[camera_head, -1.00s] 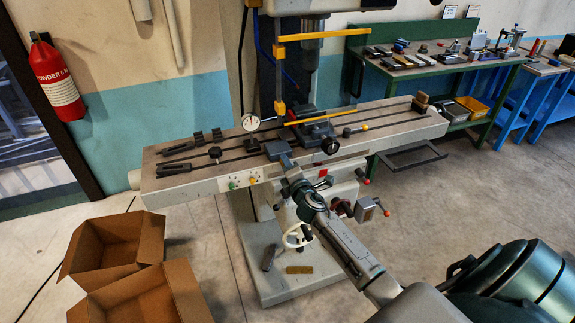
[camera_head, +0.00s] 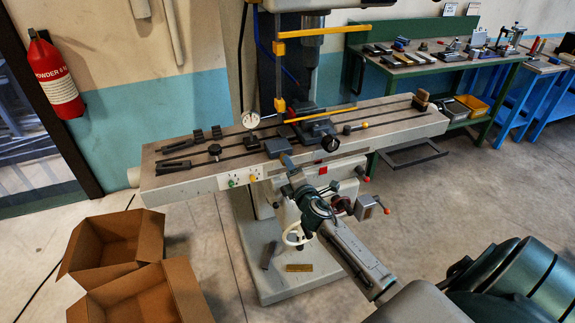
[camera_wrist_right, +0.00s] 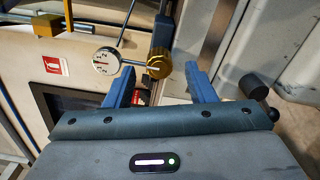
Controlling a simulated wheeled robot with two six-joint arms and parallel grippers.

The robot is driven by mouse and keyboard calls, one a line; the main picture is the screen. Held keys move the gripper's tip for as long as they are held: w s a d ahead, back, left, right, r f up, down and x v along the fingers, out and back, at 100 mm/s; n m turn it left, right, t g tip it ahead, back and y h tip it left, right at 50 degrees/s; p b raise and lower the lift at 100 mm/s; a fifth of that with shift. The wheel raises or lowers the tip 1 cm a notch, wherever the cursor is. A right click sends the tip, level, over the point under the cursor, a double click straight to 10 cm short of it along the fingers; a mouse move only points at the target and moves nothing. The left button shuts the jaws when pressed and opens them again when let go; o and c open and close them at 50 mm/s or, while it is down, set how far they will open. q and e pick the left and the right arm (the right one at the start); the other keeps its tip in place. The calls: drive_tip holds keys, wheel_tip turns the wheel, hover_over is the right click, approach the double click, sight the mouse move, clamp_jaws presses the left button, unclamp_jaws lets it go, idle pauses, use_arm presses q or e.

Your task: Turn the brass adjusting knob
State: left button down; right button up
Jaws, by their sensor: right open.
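The brass adjusting knob (camera_wrist_right: 158,63) shows in the right wrist view as a gold, ridged round knob, just beyond and between the fingertips. A white dial gauge (camera_wrist_right: 106,60) with a round numbered face is to its left, with thin rods close by. My right gripper (camera_wrist_right: 160,79) is open, its two blue fingers apart, with nothing visible between them. In the head view, my right gripper (camera_head: 288,164) is at the front edge of the milling machine table. The dial gauge (camera_head: 250,119) stands over that table. I cannot make out the brass knob there. My left gripper is not in view.
The milling table (camera_head: 400,131) carries clamps, a vise (camera_head: 316,127) and a yellow-ended handle. Yellow guard bars (camera_head: 322,32) stand above it. A white handwheel (camera_head: 296,235) is below. Cardboard boxes (camera_head: 115,240) stand on the floor at left, a green workbench (camera_head: 440,68) behind right.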

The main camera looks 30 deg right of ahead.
drive_tip(key=b+v, duration=0.1)
drive_tip(key=v, duration=0.6)
drive_tip(key=shift+s, duration=0.2)
drive_tip(key=s+a+f+m+g+y, duration=0.1)
drive_tip(key=s+a+f+m+g, duration=0.35)
drive_tip(key=s, duration=0.65)
drive_tip(key=s+a+f+m+g+y, duration=0.1)
drive_tip(key=s+a+m+g, duration=0.35)
drive_tip(key=s+m, duration=0.4)
drive_tip(key=s+a+f+m+g+y, duration=0.1)
drive_tip(key=s+a+f+m+g, duration=0.3)
drive_tip(key=s, duration=0.8)
wheel_tip(320, 180, down, 28)
drive_tip(key=d+m+g, duration=0.1)
drive_tip(key=d+g, duration=0.1)
drive_tip(key=s+d+f+g, duration=0.1)
drive_tip(key=s+d+f, duration=0.1)
drive_tip(key=s+f, duration=1.6)
wheel_tip(320, 180, down, 3)
drive_tip(key=shift+s+r, duration=0.15)
drive_tip(key=shift+s, duration=0.1)
